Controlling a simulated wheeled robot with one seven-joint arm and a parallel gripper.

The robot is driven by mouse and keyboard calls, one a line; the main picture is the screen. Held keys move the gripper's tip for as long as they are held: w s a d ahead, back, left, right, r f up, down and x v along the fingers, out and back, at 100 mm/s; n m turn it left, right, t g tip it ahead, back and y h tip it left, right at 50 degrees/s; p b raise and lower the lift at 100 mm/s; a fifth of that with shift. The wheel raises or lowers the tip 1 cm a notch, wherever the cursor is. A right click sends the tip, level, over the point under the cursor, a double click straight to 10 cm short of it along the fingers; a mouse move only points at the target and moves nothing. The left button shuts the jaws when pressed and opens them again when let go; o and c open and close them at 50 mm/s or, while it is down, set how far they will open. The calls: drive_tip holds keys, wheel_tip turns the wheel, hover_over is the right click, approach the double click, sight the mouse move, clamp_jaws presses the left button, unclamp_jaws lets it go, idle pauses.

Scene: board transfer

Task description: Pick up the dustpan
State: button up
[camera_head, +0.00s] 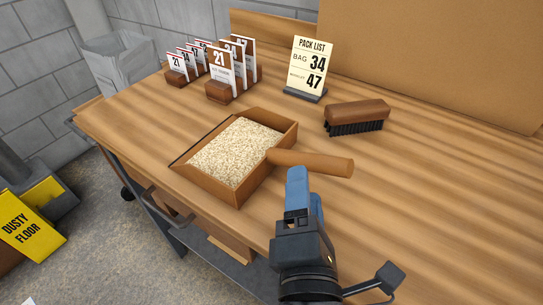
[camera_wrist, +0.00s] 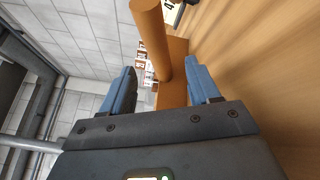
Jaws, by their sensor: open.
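The wooden dustpan (camera_head: 212,187) lies on the workbench, filled with pale grains or shavings. Its round handle (camera_head: 318,163) points right and reaches toward my gripper (camera_head: 299,178). My gripper is open just in front of the handle in the head view. In the wrist view the handle (camera_wrist: 150,35) extends upward beyond and between the two blue fingertips of my gripper (camera_wrist: 160,85), and part of the pan (camera_wrist: 174,75) shows behind it. Whether the fingers touch the handle cannot be told.
A brush (camera_head: 357,114) with dark bristles lies behind the handle. A pack list sign (camera_head: 311,65) and numbered card holders (camera_head: 222,88) stand at the back of the workbench (camera_head: 420,200). A grey bin (camera_head: 118,62) and a yellow "dusty floor" sign (camera_head: 30,228) are at left.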

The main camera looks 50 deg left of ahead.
sight(302, 160)
drive_tip(key=x, duration=0.7)
drive_tip(key=shift+w+a, duration=0.1)
drive_tip(key=shift+a, duration=0.05)
clamp_jaws()
idle(0.4)
